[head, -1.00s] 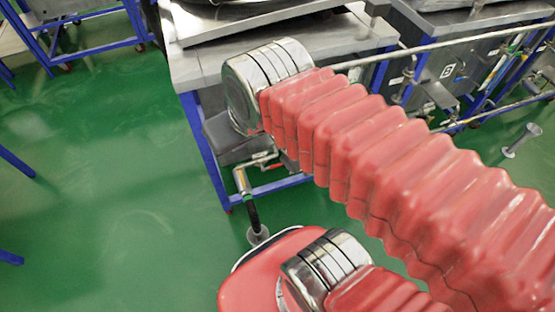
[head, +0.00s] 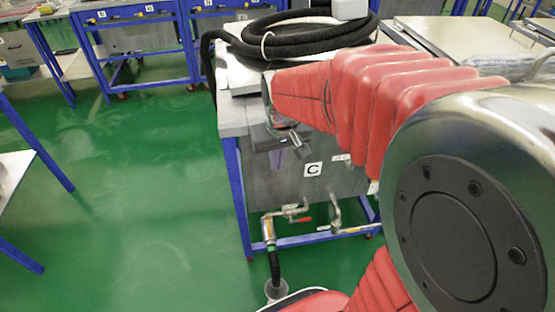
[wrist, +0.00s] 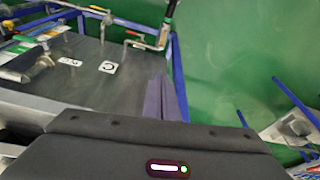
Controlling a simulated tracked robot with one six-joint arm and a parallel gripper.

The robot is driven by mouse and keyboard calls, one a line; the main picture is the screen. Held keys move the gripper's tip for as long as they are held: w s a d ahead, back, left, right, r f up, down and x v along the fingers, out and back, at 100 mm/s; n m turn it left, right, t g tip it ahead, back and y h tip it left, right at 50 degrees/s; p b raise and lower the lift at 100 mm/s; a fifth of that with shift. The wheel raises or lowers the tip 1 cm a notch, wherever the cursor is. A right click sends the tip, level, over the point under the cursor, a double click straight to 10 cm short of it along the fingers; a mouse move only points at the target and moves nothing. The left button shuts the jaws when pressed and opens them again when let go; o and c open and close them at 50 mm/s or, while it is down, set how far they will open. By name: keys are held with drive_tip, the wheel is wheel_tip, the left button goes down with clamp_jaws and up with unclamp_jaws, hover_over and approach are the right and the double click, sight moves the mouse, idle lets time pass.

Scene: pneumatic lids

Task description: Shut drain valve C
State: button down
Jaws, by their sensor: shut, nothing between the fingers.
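The C label (head: 313,169) is on the grey front of a blue-framed bench. Below it a metal drain pipe (head: 268,229) bends down into a black hose (head: 274,264). A small red valve handle (head: 306,220) sits on the horizontal run; it looks roughly level, but its exact angle is too small to tell. My gripper (head: 301,152) is shut and empty, above and slightly left of the label, apart from the handle. In the wrist view my gripper (wrist: 167,84) shows beside the inverted C label (wrist: 108,67), with the drain pipe (wrist: 147,43) beyond it.
A coiled black hose (head: 300,38) lies on the bench top above my gripper. Another metal pipe (head: 336,214) stands right of the valve. The hose ends at a floor drain (head: 277,290). Green floor (head: 150,210) is clear to the left.

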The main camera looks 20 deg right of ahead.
drive_tip(key=w+d+f+g, duration=0.1)
drive_tip(key=w+d+f, duration=0.25)
drive_tip(key=f, duration=0.25)
drive_tip(key=w+d+f+g, duration=0.1)
drive_tip(key=w+d+f, duration=0.25)
drive_tip(key=f, duration=0.25)
drive_tip(key=m+g, duration=0.1)
hover_over(306, 219)
wheel_tip(306, 219, down, 25)
drive_tip(key=shift+w+r+y, duration=0.15)
drive_tip(key=shift+r+y, duration=0.05)
drive_tip(key=shift+y, duration=0.1)
drive_tip(key=shift+f, duration=0.1)
drive_tip(key=shift+f, duration=6.9)
drive_tip(key=shift+d+m, duration=0.3)
drive_tip(key=shift+d, duration=0.05)
drive_tip(key=shift+a, duration=0.3)
